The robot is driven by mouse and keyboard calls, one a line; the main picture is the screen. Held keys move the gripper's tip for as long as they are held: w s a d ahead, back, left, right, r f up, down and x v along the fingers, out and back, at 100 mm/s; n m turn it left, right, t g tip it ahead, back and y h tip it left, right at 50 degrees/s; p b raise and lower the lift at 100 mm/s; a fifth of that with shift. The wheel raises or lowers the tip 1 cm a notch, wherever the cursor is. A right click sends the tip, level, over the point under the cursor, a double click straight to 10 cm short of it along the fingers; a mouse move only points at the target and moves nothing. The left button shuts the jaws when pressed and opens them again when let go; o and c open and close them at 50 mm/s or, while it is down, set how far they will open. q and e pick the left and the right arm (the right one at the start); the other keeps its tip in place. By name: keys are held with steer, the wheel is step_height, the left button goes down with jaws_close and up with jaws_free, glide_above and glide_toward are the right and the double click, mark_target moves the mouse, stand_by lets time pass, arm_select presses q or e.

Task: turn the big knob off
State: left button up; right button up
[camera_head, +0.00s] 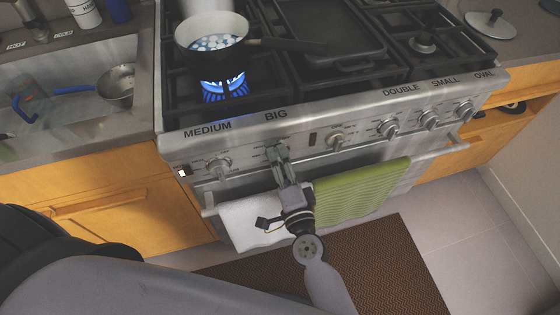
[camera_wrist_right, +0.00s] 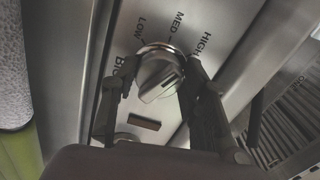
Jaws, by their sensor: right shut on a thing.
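The big knob (camera_wrist_right: 160,78) is a round silver knob on the stove's front panel, with LOW, MED and HIGH marked around it in the right wrist view. My right gripper (camera_wrist_right: 153,76) has one finger on each side of it and is shut on it. In the head view my right gripper (camera_head: 277,150) reaches the panel below the BIG label (camera_head: 276,115) and hides the knob. A blue flame (camera_head: 224,86) burns under the pot at the front left burner. My left gripper is not in view.
A white pot (camera_head: 212,32) stands over the flame, its dark handle (camera_head: 285,45) pointing right. The medium knob (camera_head: 218,165) is to the left, and several knobs are to the right. A white towel (camera_head: 250,222) and a green towel (camera_head: 362,190) hang on the oven handle below.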

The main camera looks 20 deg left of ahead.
steer(key=m, duration=0.5)
steer(key=shift+m+b, duration=0.3)
steer(key=m, duration=0.5)
steer(key=shift+d+r+m, duration=0.1)
steer(key=shift+m, duration=0.2)
steer(key=o, duration=1.1)
steer(key=shift+o, duration=0.2)
steer(key=v, duration=1.2)
